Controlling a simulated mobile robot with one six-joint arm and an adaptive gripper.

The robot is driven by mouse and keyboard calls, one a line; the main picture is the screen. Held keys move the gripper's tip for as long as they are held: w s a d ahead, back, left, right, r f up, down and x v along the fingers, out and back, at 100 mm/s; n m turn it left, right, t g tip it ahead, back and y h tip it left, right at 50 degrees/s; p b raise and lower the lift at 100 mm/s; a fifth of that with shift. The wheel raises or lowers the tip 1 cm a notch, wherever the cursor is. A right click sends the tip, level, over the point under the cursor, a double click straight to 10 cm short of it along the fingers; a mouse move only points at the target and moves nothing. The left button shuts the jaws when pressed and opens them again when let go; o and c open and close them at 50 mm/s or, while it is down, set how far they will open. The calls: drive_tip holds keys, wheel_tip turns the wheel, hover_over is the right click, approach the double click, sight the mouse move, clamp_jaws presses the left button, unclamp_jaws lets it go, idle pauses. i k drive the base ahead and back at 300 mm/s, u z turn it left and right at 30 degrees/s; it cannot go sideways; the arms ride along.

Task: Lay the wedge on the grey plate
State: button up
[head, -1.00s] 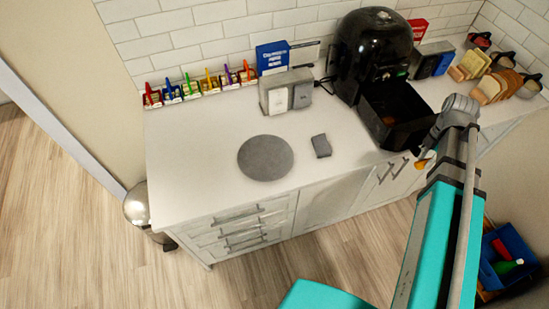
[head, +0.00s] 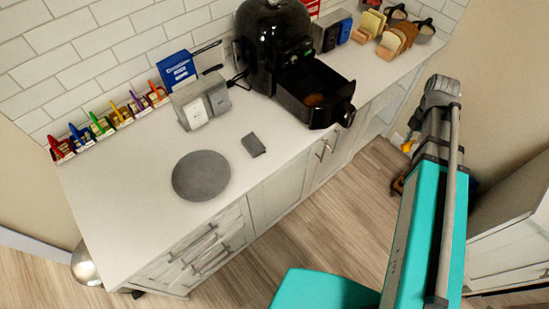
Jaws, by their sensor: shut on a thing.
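The grey plate (head: 201,175) is a flat round disc lying on the white counter, left of centre in the head view, with nothing on it. My gripper (head: 412,138) is at the right, mostly hidden behind my arm, out beyond the counter's front edge. It is shut on a small orange-yellow piece, which I take to be the wedge (head: 407,147). Only part of the piece shows, so its full shape is unclear. It is well to the right of the plate and apart from it.
A black air fryer (head: 272,45) stands with its drawer (head: 330,112) pulled out and a brown item inside. A small dark grey block (head: 253,145) lies right of the plate. The counter around the plate is clear.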

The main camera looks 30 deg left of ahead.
sight(201, 177)
drive_tip(key=z, duration=1.2)
drive_tip(key=k, duration=1.35)
drive_tip(key=u, duration=1)
